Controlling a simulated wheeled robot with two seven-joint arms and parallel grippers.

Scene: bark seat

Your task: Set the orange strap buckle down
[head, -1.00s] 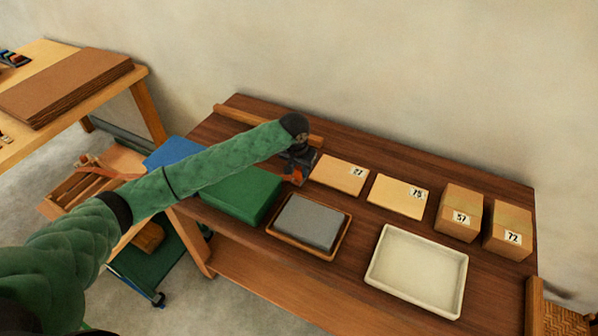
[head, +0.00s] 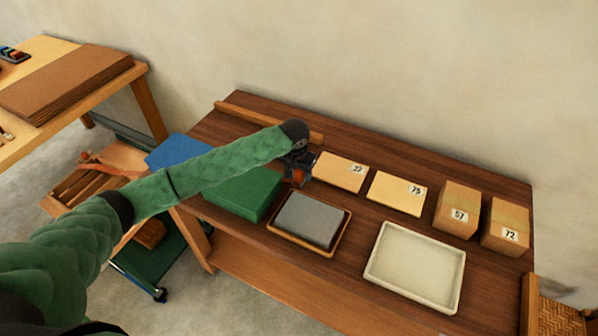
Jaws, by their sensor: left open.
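The orange strap buckle (head: 298,175) shows as a small orange patch at my left gripper (head: 298,179), between the green box and the box marked 37 on the dark wooden table. My left gripper is open and points down at the buckle; its fingers partly hide it. I cannot tell whether the fingers touch it, though it appears low, at the tabletop. My right gripper is not in view.
A green box (head: 243,194) and a blue one (head: 180,150) lie left. A grey block (head: 308,220) sits in a brown-rimmed tray. A cream tray (head: 375,270) is front right. Cartons 37 (head: 340,172), 75 (head: 396,193), 57 (head: 457,208) and 72 (head: 506,226) stand along the back.

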